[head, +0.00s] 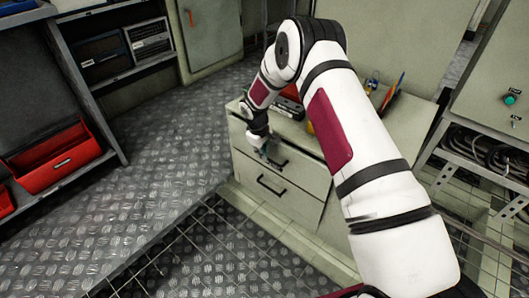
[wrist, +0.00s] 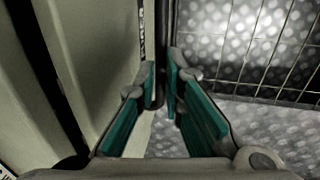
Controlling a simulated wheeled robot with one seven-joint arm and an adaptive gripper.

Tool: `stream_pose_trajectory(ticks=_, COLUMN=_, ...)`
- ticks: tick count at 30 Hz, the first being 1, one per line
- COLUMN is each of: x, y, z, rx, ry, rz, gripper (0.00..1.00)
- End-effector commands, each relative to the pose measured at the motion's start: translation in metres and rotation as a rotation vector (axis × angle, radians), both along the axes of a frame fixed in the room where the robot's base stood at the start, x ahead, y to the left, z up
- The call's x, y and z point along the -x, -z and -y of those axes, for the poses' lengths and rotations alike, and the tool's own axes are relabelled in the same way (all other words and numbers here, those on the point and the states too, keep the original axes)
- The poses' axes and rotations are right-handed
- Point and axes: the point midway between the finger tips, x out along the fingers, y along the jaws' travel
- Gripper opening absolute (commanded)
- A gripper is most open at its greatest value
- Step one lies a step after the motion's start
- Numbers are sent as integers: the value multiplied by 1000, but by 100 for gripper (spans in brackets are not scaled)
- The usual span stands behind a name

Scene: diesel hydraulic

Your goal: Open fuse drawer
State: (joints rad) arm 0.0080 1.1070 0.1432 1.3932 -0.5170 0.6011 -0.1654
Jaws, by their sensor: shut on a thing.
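A pale cabinet has two drawers, the upper drawer (head: 306,174) and the lower drawer (head: 293,205), each with a dark bar handle. My gripper (head: 270,155) is at the upper drawer's handle (head: 283,164) in the head view. In the wrist view my gripper (wrist: 163,80) has its teal-padded fingers closed at the tips on the dark handle bar, which also shows there (wrist: 162,35). The pale drawer front (wrist: 100,50) lies to the left of the fingers. The upper drawer looks closed or nearly so; its inside is not visible.
The cabinet top (head: 240,108) holds a red item and tools, partly behind my arm. Red bins (head: 62,160) sit on a shelf at left. Open metal floor (head: 160,180) lies left of and before the drawers. A grey unit with cables (head: 480,145) stands at right.

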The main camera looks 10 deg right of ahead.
Motion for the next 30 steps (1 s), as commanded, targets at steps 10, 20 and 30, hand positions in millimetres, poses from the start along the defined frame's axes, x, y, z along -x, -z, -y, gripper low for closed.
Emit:
stream_pose_trajectory(ticks=10, x=41, y=0, z=-57, rx=0, ry=-7, rz=-4, gripper=0)
stream_pose_trajectory(ticks=20, x=92, y=0, z=-126, rx=0, ry=-7, rz=-4, gripper=0)
stream_pose_trajectory(ticks=30, x=125, y=1, z=-172, rx=0, ry=-3, rz=-3, gripper=0)
